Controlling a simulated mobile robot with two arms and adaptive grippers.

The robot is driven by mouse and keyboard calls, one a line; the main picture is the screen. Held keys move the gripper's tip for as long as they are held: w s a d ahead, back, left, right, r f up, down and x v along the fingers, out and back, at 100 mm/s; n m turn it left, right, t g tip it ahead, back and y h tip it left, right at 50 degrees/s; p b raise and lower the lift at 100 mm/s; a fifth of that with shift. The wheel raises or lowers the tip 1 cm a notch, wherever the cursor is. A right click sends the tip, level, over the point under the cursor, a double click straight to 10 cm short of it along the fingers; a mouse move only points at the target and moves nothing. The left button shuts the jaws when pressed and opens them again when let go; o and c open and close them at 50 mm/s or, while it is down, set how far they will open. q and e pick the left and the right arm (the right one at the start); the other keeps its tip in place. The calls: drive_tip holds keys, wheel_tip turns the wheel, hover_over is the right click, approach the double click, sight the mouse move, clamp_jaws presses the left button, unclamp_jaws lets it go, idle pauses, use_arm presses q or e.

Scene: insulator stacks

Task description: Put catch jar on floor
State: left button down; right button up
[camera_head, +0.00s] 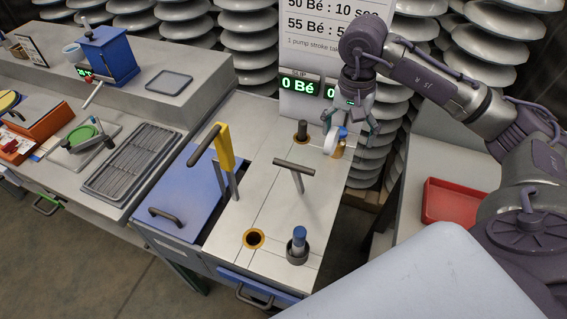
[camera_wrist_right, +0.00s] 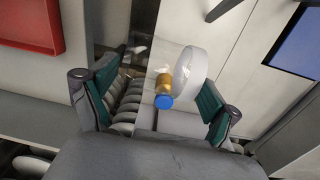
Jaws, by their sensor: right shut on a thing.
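My right gripper (camera_head: 352,122) is at the bench's far right, in front of the sign. It is shut on the catch jar, a pale, partly see-through piece with a broad white ring (camera_head: 331,140). In the right wrist view the white ring (camera_wrist_right: 190,68) lies between the green finger pads of my right gripper (camera_wrist_right: 160,100), close to the right pad. An amber piece with a blue end (camera_wrist_right: 164,102) shows beside the ring; I cannot tell whether it is part of the jar. The jar is tilted. The floor (camera_head: 95,268) shows at lower left. My left gripper is out of view.
The bench (camera_head: 262,190) carries a T-handle (camera_head: 294,166), a yellow lever (camera_head: 225,147), a brass-rimmed hole (camera_head: 254,239) and a blue-topped piece (camera_head: 299,240). A red tray (camera_head: 450,201) lies right. White insulator stacks (camera_head: 250,42) stand behind. A blue box (camera_head: 108,55) is left.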

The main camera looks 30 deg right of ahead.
drive_tip(key=shift+w+f, duration=0.1)
drive_tip(key=shift+w, duration=0.1)
drive_tip(key=w+a+f+p, duration=0.1)
drive_tip(key=w+a+f, duration=0.1)
drive_tip(key=f, duration=0.1)
drive_tip(key=w+a+f+p, duration=0.1)
drive_tip(key=w+a+f, duration=0.1)
drive_tip(key=a+f, duration=0.1)
drive_tip(key=w+a+f+p, duration=0.2)
drive_tip(key=a+f, duration=0.1)
drive_tip(key=f, duration=0.1)
drive_tip(key=shift+w+f, duration=0.2)
drive_tip(key=shift+w, duration=0.1)
drive_tip(key=shift+a+f, duration=0.1)
drive_tip(key=shift+f, duration=0.15)
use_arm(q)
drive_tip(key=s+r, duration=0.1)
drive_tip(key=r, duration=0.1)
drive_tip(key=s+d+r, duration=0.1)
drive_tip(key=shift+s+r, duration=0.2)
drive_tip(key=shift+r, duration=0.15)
use_arm(e)
drive_tip(key=o, duration=1.1)
